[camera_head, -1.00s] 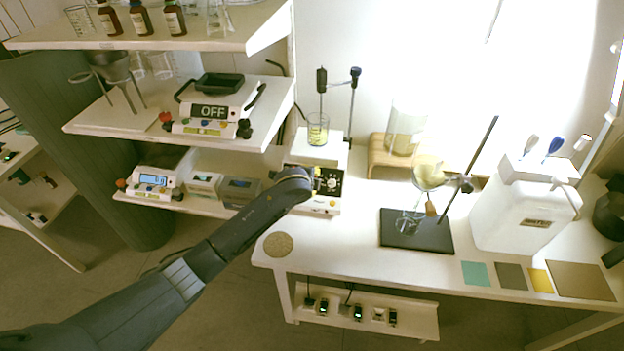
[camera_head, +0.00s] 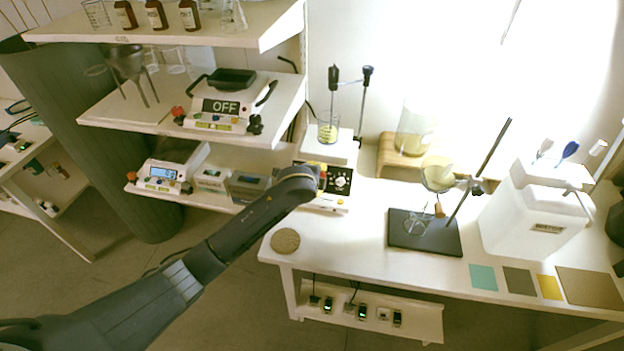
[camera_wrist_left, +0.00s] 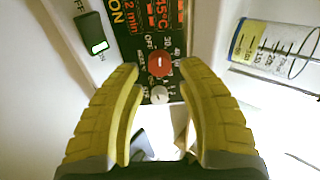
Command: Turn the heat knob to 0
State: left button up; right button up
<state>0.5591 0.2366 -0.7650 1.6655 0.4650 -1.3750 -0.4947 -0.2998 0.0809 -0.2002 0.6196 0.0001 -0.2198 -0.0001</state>
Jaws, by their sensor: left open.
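A white hotplate stirrer (camera_head: 325,203) with a black front panel (camera_head: 341,181) stands at the bench's left end. In the left wrist view its panel has a red knob (camera_wrist_left: 159,64) with OFF and number marks around it, a pale knob (camera_wrist_left: 160,95) beside it, and a lit red display (camera_wrist_left: 165,14) reading 45°C. My left gripper (camera_wrist_left: 160,70) is open, its yellow fingers on either side of the red knob; contact cannot be told. In the head view my left gripper (camera_head: 321,176) is at the panel, mostly hidden by my wrist. The right gripper is out of view.
A beaker (camera_head: 328,127) of yellow liquid stands on the hotplate; it also shows in the left wrist view (camera_wrist_left: 272,48). A black switch with a green light (camera_wrist_left: 93,36) lies left of the panel. A stand with a flask (camera_head: 437,174) is to the right. Shelves (camera_head: 150,122) stand left.

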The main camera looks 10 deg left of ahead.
pick_arm(q)
jog(key=v, duration=0.7)
jog(key=shift+s+a+r, duration=0.15)
jog(key=shift+s+r, duration=0.1)
jog(key=shift+s, duration=0.05)
jog(key=shift+f, duration=0.1)
